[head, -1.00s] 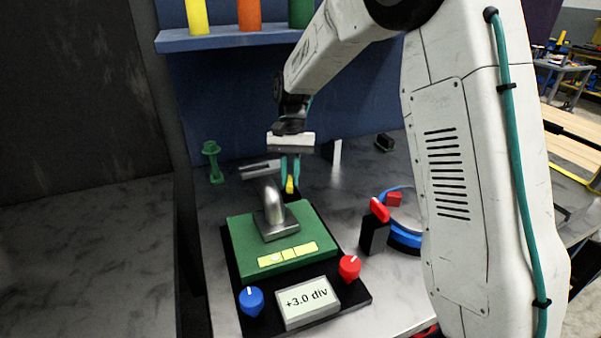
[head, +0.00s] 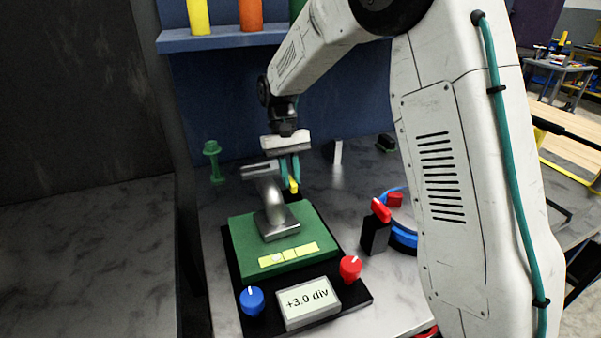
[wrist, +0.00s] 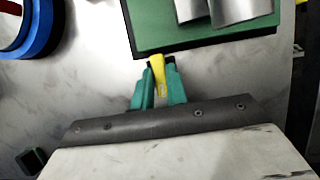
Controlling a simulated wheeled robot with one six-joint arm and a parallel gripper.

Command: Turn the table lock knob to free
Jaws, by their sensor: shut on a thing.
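The tilting positioner has a green table (head: 240,228) on a black base, with a bent metal piece (head: 268,195) standing on it. The table's corner also shows in the wrist view (wrist: 150,30). My gripper (head: 291,181) is behind the table, its teal fingers pointing down. The fingers (wrist: 158,82) are shut on a narrow yellow knob (wrist: 157,68) close to the table's back edge. The yellow knob shows only in part in the head view (head: 294,186). Its lower part and any free or locked marking cannot be made out.
At the front are a blue knob (head: 251,301), a red knob (head: 350,268) and a display (head: 308,302) reading +3.0 div. A black block with a red top (head: 376,236) and a blue ring (head: 404,238) stand right. A green post (head: 213,162) stands back left.

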